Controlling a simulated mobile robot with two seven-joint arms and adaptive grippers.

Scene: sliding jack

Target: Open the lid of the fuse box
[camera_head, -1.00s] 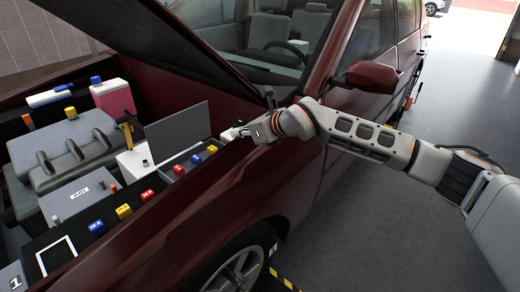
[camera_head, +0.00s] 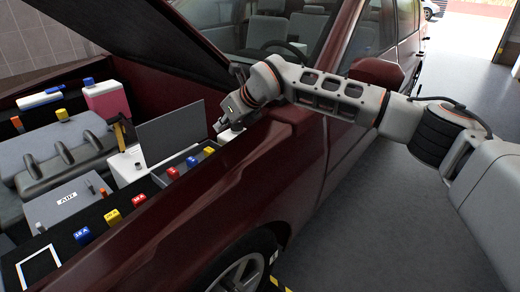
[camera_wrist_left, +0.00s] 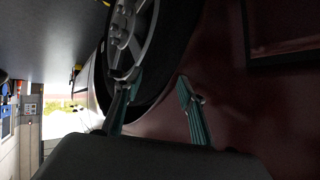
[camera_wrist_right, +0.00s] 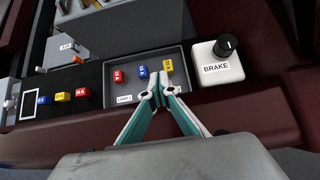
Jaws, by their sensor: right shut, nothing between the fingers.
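The fuse box is a shallow dark tray (camera_wrist_right: 120,75) holding a red, a blue and a yellow fuse in the right wrist view. In the head view it lies along the car's red fender (camera_head: 194,150). Its lid seems to be the flat grey panel (camera_head: 170,133), standing upright at the back of the tray. My right gripper (camera_wrist_right: 156,92) is shut and empty, its tips over the tray's front right part near the yellow fuse; it also shows in the head view (camera_head: 220,128). My left gripper (camera_wrist_left: 155,82) is open and empty beside the car's wheel.
A white reservoir (camera_wrist_right: 215,66) labelled BRAKE, with a black knob, stands right of the tray. A second row of fuses (camera_wrist_right: 61,96) is to the left. A grey engine block (camera_head: 62,150) and a pink bottle (camera_head: 106,98) lie behind. The raised hood overhangs the bay.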

